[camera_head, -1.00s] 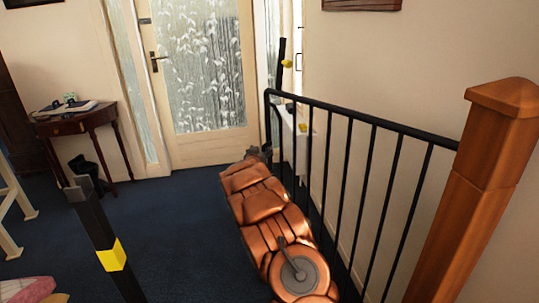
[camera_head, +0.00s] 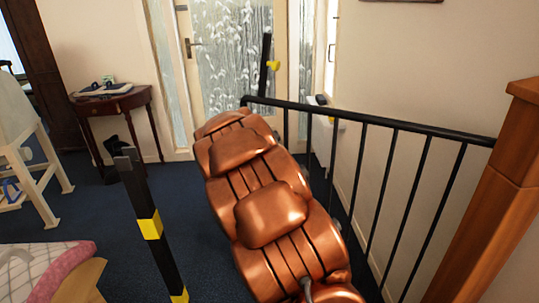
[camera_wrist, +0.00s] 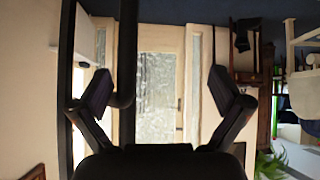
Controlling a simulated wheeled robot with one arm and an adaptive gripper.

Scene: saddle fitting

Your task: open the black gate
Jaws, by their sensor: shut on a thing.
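The black gate (camera_head: 395,125) is a barred metal panel. It runs from the brown wooden post (camera_head: 475,205) at right to a free upper corner near the middle of the head view. My copper arm reaches to that free end and hides its lower part and my gripper there. In the wrist view my gripper (camera_wrist: 160,92) shows its two dark fingers, with a black gate bar (camera_wrist: 126,45) close to the left finger. The fingers look wide apart there, but my gripper is shut on the gate. The exact contact is hard to see.
A black post with yellow bands (camera_head: 150,222) stands left of my arm; another dark post with yellow (camera_head: 265,65) stands beyond the gate's end. A small table (camera_head: 125,100) stands by the glazed door (camera_head: 235,60). A wall flanks the gate.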

